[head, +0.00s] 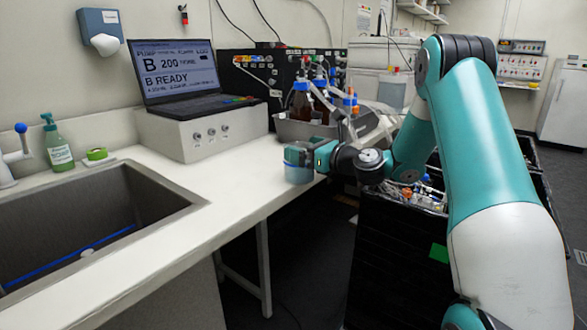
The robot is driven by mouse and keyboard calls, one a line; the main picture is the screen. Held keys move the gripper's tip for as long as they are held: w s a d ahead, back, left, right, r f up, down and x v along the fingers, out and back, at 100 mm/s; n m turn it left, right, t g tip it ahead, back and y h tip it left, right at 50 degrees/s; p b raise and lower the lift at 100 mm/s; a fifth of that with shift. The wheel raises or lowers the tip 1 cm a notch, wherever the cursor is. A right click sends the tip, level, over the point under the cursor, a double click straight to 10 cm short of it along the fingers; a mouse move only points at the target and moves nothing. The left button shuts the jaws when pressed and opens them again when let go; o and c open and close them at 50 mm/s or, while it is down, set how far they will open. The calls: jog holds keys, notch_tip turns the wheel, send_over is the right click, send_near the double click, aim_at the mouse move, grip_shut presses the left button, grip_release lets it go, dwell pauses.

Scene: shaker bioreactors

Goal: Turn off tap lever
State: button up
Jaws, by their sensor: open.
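The tap (8,165) is white and stands at the left edge of the picture, behind the sink, partly cut off by the frame. Its lever (22,138) is a short upright stem with a blue ball on top. My gripper (299,168) is open, over the right edge of the white counter, far to the right of the tap. A bluish shape shows at its fingers, and I cannot tell whether it is part of the gripper. No water stream is visible from the tap.
The sink (165,180) fills the left front, with a blue rod in it. A laptop (180,75) sits on a grey box (205,133). The counter (215,185) between is clear.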

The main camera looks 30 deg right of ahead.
jog(key=shift+a, duration=0.3)
jog(key=shift+c, duration=0.5)
jog(key=shift+w+a, duration=0.15)
jog(key=shift+a, duration=0.05)
jog(key=c, duration=0.3)
jog(key=shift+a, duration=0.1)
jog(key=c, duration=1)
notch_tip(320, 180, up, 27)
jog(key=p, duration=1.1)
